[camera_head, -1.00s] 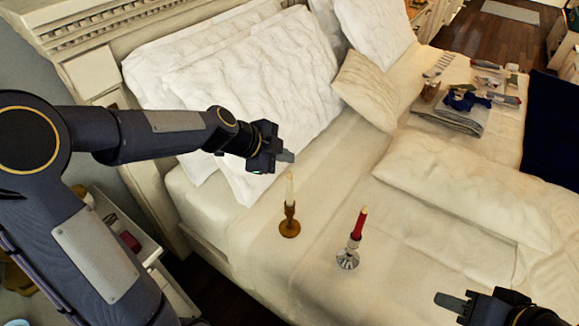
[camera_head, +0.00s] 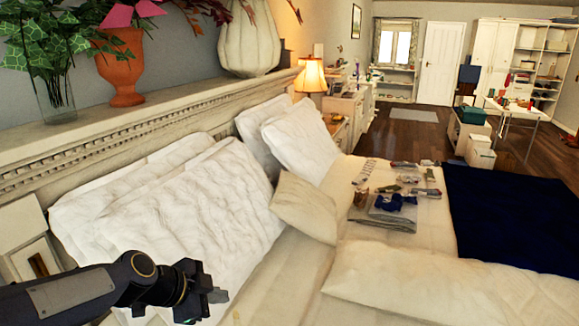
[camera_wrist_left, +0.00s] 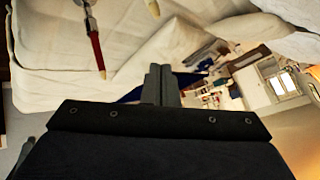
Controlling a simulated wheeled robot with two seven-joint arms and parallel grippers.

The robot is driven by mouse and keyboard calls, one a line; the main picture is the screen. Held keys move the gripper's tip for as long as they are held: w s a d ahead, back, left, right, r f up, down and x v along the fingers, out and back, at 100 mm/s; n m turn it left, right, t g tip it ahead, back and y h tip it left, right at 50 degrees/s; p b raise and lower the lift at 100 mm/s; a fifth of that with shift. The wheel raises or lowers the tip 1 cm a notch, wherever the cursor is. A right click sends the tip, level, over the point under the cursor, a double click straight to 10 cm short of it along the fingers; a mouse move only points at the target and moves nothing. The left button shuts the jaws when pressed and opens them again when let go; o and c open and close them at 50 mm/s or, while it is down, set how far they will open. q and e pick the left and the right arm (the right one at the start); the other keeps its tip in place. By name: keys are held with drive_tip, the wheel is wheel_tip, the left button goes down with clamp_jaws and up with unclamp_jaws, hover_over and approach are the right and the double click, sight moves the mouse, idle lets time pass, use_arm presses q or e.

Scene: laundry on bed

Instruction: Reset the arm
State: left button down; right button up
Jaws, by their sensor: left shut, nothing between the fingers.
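My left gripper (camera_head: 217,296) comes in from the lower left, in front of the white pillows on the bed. It is shut and empty; its closed fingers also show in the left wrist view (camera_wrist_left: 160,85). My right gripper is in neither current view.
The bed (camera_head: 270,285) fills the lower middle. A pile of folded clothes and small items (camera_head: 385,212) lies on it, beside a dark blue blanket (camera_head: 510,225). A headboard ledge (camera_head: 150,122) holds an orange vase (camera_head: 122,66) and a white vase (camera_head: 248,40).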

use_arm(q)
drive_tip(key=s+a+n+y, duration=0.1)
drive_tip(key=s+a+n, duration=0.1)
drive_tip(key=s+n, duration=0.6)
drive_tip(key=s+a+n+y, duration=0.1)
drive_tip(key=s+a+n, duration=0.1)
drive_tip(key=s+n, duration=0.7)
drive_tip(key=s, duration=0.6)
drive_tip(key=shift+s+f+g, duration=0.25)
drive_tip(key=shift+f+g, duration=0.1)
drive_tip(key=shift+g, duration=0.05)
use_arm(e)
drive_tip(key=shift+s, duration=0.1)
